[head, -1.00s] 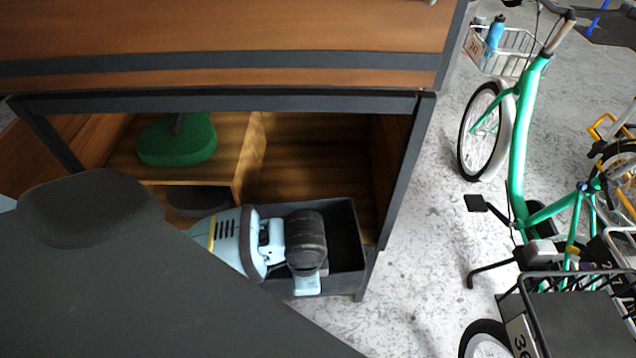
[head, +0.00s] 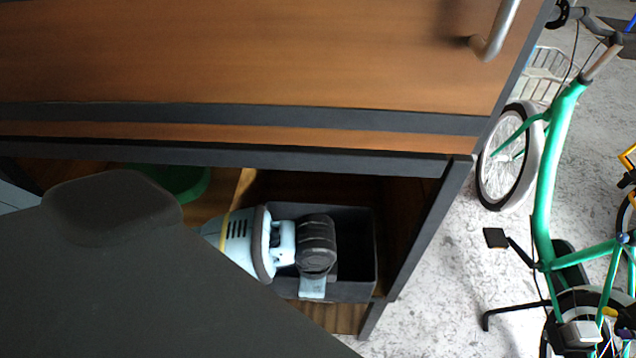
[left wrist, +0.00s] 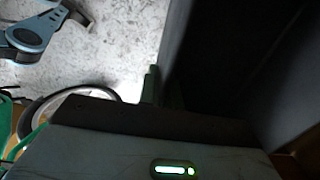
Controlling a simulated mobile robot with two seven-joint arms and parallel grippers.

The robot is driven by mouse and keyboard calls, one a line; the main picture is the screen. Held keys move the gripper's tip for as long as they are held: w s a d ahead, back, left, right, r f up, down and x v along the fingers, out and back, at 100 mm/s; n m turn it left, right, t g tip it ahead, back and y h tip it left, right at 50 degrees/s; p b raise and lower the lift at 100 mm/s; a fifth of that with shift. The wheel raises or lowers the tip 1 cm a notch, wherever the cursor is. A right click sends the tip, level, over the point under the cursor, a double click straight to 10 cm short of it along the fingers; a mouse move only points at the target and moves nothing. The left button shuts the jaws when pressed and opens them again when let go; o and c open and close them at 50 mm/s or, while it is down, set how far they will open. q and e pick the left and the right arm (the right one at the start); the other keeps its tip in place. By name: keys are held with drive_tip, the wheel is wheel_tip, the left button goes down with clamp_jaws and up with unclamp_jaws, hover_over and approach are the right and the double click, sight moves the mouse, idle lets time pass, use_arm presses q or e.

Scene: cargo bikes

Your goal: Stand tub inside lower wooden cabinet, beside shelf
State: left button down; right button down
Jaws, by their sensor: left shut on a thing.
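The dark grey tub (head: 358,288) is upright in the lower opening of the wooden cabinet (head: 335,318), right of the shelf (head: 224,193). Its dark wall fills the right of the left wrist view (left wrist: 225,70). My left gripper (head: 314,278) is shut on the tub's wall; its fingertips also show in the left wrist view (left wrist: 162,88). Bare cabinet floor shows in front of the tub. Whether the tub touches the floor I cannot tell. My arm hides the left of the opening. My right gripper is not in view.
A green object (head: 185,182) sits on the shelf, partly hidden. The cabinet's dark right post (head: 425,240) stands close to the tub's right side. A metal handle (head: 497,32) sticks out above. A green bike (head: 545,185) stands to the right on the speckled floor.

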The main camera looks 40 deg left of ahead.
sight(317, 206)
use_arm(q)
drive_tip(key=w+a, duration=0.3)
drive_tip(key=w, duration=0.1)
drive_tip(key=w+a+f+b, duration=0.1)
drive_tip(key=w+a, duration=0.1)
drive_tip(key=w, duration=0.2)
drive_tip(key=w+a, duration=0.3)
drive_tip(key=w, duration=0.2)
drive_tip(key=shift+a+f+b, duration=0.15)
drive_tip(key=shift+a+b, duration=0.15)
drive_tip(key=shift+b, duration=0.1)
wheel_tip(317, 206, down, 3)
drive_tip(key=shift+w+a+f, duration=0.1)
drive_tip(key=shift+f+b, duration=0.15)
drive_tip(key=shift+b, duration=0.15)
drive_tip(key=shift+f, duration=0.15)
drive_tip(key=c, duration=1.6)
unclamp_jaws()
wheel_tip(317, 206, up, 11)
drive_tip(key=shift+f+p, duration=0.1)
drive_tip(key=shift+p, duration=0.9)
drive_tip(key=shift+d+r, duration=0.2)
drive_tip(key=shift+r, duration=0.5)
